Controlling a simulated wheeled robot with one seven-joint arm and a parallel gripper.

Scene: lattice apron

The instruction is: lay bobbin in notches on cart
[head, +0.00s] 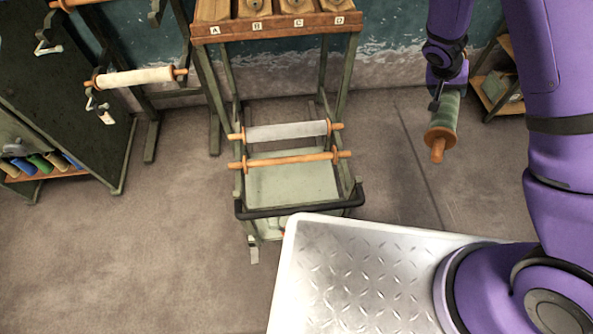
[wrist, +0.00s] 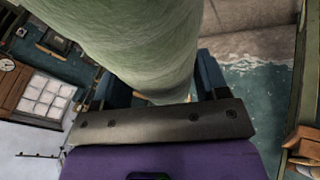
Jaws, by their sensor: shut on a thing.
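My gripper (head: 439,92) is at the upper right of the head view, shut on a bobbin wound with pale green thread (head: 446,112). The bobbin's wooden end points down toward the camera. In the wrist view the green bobbin (wrist: 130,40) fills the top middle, between two dark blue fingers. The cart (head: 292,186) stands at the centre of the head view, left of my gripper and apart from it. Across its rails lie a bobbin with pale grey winding (head: 287,132) and, nearer, a bare wooden bobbin (head: 290,159). The notches are too small to make out.
A dark handle bar (head: 300,207) crosses the cart's near end. Behind it stands a wooden-topped stand (head: 275,28) labelled A to D. A cream bobbin (head: 135,77) hangs on a rack at left by a dark cabinet (head: 55,95). A low shelf (head: 497,85) stands at right.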

